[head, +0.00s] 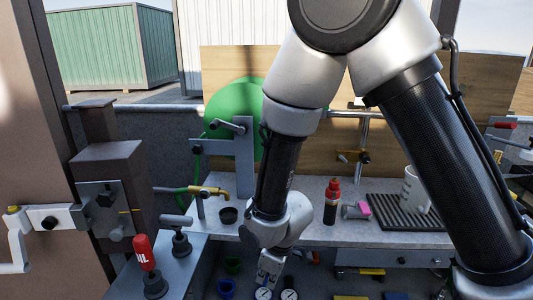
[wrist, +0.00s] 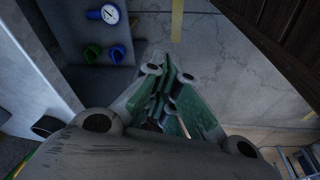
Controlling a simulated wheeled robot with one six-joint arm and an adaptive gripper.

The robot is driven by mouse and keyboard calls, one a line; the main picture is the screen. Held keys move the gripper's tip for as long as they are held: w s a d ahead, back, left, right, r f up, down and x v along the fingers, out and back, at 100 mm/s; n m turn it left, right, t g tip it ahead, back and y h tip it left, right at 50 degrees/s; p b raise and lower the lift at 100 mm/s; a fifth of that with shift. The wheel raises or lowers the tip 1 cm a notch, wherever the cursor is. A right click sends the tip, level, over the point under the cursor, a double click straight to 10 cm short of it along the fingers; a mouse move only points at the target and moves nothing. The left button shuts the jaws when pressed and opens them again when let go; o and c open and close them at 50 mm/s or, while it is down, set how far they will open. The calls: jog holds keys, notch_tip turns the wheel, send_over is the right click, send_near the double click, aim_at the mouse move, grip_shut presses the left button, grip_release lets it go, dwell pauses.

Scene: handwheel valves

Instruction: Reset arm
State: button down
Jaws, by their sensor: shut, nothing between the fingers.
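My arm hangs down across the middle of the head view and hides part of the bench behind it. My gripper (head: 270,268) points down in front of the bench, near the bottom edge of the head view. In the wrist view its fingers (wrist: 167,82) are together with nothing between them. The floor shows beyond them, and they look apart from any object.
A grey bench (head: 315,232) holds a red-topped bottle (head: 331,203), a white mug (head: 412,190) and a dark ribbed mat (head: 385,212). A red-handled lever (head: 145,252) stands at left. In the wrist view, a gauge (wrist: 110,14) and green (wrist: 92,53) and blue (wrist: 117,53) cups sit upper left.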

jog(key=s+d+r+m+t, duration=0.1)
jog(key=d+r+m, duration=0.3)
jog(key=d+r, duration=0.6)
jog(key=s+d+r+m+t+h, duration=0.1)
jog(key=s+d+r+m, duration=0.3)
jog(key=d+r, duration=0.7)
jog(key=s+d+r+m+h, duration=0.1)
jog(key=s+d+r+m, duration=0.2)
jog(key=d+r, duration=0.8)
jog(key=shift+s+d+m+t, duration=0.35)
jog(key=shift+d+m, duration=0.95)
jog(key=shift+d, duration=0.9)
jog(key=shift+w, duration=0.15)
